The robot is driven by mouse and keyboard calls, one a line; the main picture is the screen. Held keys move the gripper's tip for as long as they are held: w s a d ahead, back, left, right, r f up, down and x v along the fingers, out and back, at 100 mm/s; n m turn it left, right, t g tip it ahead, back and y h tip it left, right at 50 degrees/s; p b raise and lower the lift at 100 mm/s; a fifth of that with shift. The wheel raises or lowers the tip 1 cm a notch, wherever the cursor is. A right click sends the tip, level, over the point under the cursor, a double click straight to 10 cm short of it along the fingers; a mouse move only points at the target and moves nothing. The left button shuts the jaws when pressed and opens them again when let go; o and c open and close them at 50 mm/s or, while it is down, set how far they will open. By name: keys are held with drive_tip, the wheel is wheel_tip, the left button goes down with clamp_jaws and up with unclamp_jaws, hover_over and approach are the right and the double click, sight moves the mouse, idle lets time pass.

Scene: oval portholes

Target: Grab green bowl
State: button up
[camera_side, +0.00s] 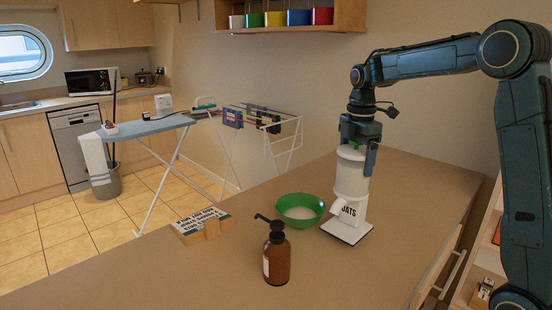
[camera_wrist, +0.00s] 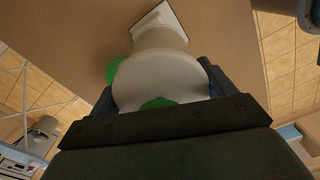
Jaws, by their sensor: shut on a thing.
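The green bowl (camera_side: 288,217) stands upright on the counter with pale contents inside. In the wrist view only a green sliver of the bowl (camera_wrist: 113,70) shows, left of a white canister. My gripper (camera_side: 358,160) is not on the bowl. It is shut on the white canister (camera_side: 351,177) with "OATS" lettering, to the right of the bowl. The wrist view shows the canister's round lid with a green knob (camera_wrist: 157,103) between my fingers. A white square base (camera_side: 347,232) is below the canister; I cannot tell whether they are joined.
A brown pump bottle (camera_side: 277,257) stands in front of the bowl. A lettered block (camera_side: 200,225) lies to its left. The counter (camera_side: 130,275) is clear at front left. A shelf with coloured canisters (camera_side: 298,17) hangs above, and an ironing board (camera_side: 150,127) stands behind the counter.

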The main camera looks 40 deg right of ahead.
drive_tip(key=shift+w+f, duration=0.55)
drive_tip(key=shift+w, duration=0.25)
drive_tip(key=shift+w+f, duration=0.5)
drive_tip(key=shift+w, duration=0.3)
drive_tip(key=shift+f, duration=0.2)
drive_tip(key=o, duration=2)
drive_tip(key=shift+f, duration=0.1)
drive_tip(key=shift+c, duration=0.2)
wheel_tip(320, 180, up, 12)
drive_tip(key=shift+r, duration=0.1)
drive_tip(key=shift+s+r, duration=0.1)
